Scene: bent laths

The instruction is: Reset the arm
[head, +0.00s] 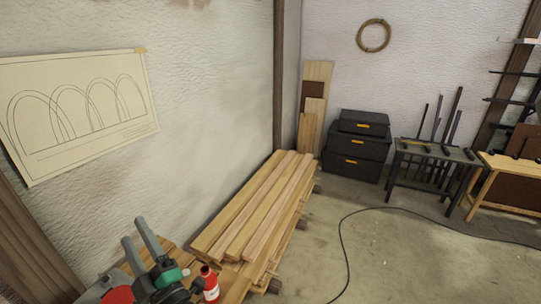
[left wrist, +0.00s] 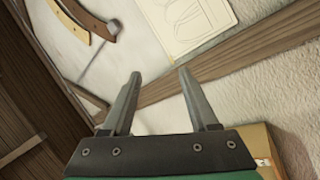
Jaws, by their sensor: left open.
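My left gripper (head: 134,231) shows at the bottom left of the head view, with two grey fingers above a green and dark body. In the left wrist view its fingers (left wrist: 159,73) stand apart with nothing between them. My right gripper is in neither view. A stack of straight wooden laths (head: 250,207) lies along the wall, to the right of the left gripper. A curved wooden piece (left wrist: 75,22) shows at the top left of the left wrist view.
A red bottle (head: 210,283) stands beside the left gripper. A drawing of arches (head: 85,112) hangs on the wall. Black cases (head: 358,146), a dark metal stand (head: 436,152) and a wooden bench (head: 511,166) are at the back right. A cable (head: 345,260) lies on the open floor.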

